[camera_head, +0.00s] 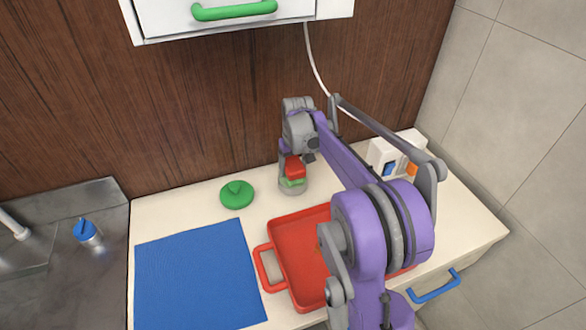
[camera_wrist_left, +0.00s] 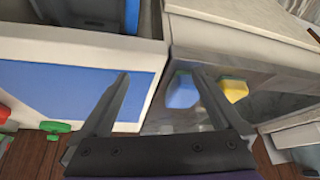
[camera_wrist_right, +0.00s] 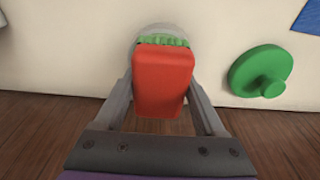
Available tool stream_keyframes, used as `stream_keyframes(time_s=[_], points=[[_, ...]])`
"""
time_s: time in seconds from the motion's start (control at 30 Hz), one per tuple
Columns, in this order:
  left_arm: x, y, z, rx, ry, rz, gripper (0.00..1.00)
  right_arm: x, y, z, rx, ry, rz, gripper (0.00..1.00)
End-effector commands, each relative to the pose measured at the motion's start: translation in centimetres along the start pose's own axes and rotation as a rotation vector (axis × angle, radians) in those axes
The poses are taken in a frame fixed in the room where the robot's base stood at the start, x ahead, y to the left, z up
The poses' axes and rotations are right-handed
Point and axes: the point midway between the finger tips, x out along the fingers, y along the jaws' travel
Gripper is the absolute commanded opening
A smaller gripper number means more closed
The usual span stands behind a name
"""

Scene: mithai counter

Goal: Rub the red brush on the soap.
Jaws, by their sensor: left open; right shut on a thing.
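The red brush (camera_head: 295,166) is held upright in my right gripper (camera_head: 297,160), near the back wall. In the right wrist view the brush (camera_wrist_right: 162,80) fills the space between the fingers of my right gripper (camera_wrist_right: 162,105). A green, jagged fringe (camera_wrist_right: 162,42) shows at its far end; I cannot tell whether it is all bristles. A round grey dish (camera_head: 291,187) sits directly below the brush. The soap is not clearly seen; the brush covers most of the dish. My left gripper (camera_wrist_left: 160,76) is open and empty in the left wrist view, outside the head view.
A green round lid (camera_head: 237,194) lies left of the dish. A red tray (camera_head: 292,239) is in front, partly behind my right arm. A blue mat (camera_head: 195,280) lies left. A white box (camera_head: 383,158) stands right. A drawer (camera_head: 235,20) hangs above.

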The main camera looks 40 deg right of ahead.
Motion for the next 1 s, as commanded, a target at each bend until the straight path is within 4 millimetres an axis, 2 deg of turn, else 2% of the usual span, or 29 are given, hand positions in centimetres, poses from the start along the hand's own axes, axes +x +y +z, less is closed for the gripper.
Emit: stream_keyframes(time_s=[0.03, 0.57, 1.0], points=[[-0.4, 0.0, -0.4, 0.000, 0.004, 0.000, 1.00, -0.7, 0.0, -0.2, 0.000, 0.002, 0.000, 0.28], [-2.4, 0.0, -2.7, 0.000, 0.025, 0.000, 1.00, -4.9, 0.0, -0.8, 0.000, 0.003, 0.000, 0.28], [-2.4, 0.0, -2.7, 0.000, 0.025, 0.000, 1.00, -5.0, 0.0, -0.8, 0.000, 0.001, 0.001, 0.28]])
